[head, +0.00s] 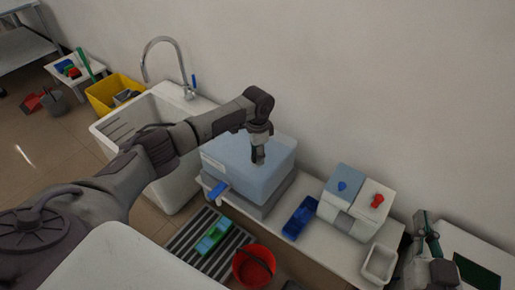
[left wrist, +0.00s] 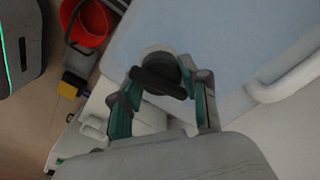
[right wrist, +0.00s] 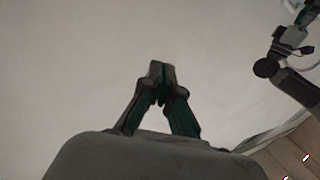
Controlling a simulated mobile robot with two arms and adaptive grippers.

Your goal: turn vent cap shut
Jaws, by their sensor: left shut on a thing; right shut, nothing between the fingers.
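The vent cap (left wrist: 160,75) is a dark round cap with a raised bar, on top of a pale blue water container (head: 245,175). In the head view my left gripper hides the cap. My left gripper (head: 258,157) points down onto the container's top. In the left wrist view my left gripper (left wrist: 167,85) has its fingers on either side of the cap's bar, shut on it. My right gripper (right wrist: 162,78) is shut and empty, in front of bare wall in its wrist view. In the head view my right arm is at the lower right, away from the container.
The container has a blue tap (head: 217,190) at its front. A dark blue tray (head: 300,217) and a box pair with blue and red knobs (head: 358,198) stand to its right. A white sink (head: 150,135) is to its left. A red bucket (head: 253,268) is below.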

